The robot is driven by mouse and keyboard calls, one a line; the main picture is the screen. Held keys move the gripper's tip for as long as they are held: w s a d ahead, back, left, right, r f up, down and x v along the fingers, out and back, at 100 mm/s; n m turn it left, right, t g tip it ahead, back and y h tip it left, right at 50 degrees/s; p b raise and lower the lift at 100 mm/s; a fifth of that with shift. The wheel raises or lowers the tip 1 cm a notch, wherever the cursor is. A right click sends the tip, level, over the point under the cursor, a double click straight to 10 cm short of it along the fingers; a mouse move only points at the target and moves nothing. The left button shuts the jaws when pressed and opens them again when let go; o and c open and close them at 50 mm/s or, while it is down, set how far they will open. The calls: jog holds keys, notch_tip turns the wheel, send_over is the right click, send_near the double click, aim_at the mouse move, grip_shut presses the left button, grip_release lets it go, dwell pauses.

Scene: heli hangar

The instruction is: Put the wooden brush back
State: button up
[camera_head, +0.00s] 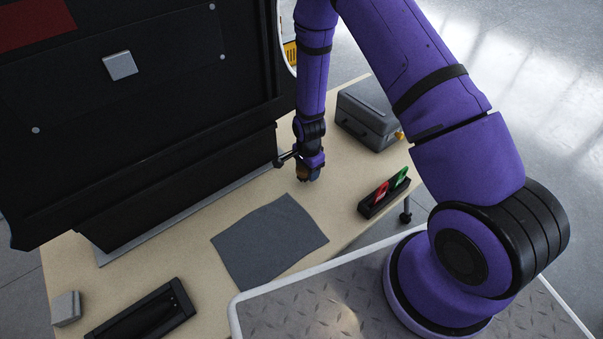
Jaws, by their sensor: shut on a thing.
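My gripper (308,176) points down at the right end of the black machine, low over the wooden table. It is shut on a small brown thing, which looks like the wooden brush (301,172). Only a little of the brush shows; my gripper hides most of it. I cannot tell whether the brush touches the table. A long black open tray (186,303) lies at the table's front left. A grey cloth (268,240) lies flat on the table, in front of my gripper.
A black holder (372,210) with red and green handled tools stands at the right edge. A grey toolbox (371,118) stands behind it. The large black machine (150,120) fills the upper left. A small grey block (66,307) sits at the front left corner of the wooden table (215,205).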

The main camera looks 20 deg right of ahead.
jog(key=shift+w+a+f, duration=0.1)
jog(key=shift+w+a, duration=0.25)
jog(key=shift+w, duration=0.25)
jog(key=shift+w+a+f, duration=0.1)
jog(key=shift+w+a, duration=0.2)
jog(key=shift+w, duration=0.25)
jog(key=shift+f, duration=1.7)
jog(key=o, duration=0.9)
jog(key=shift+f, duration=0.1)
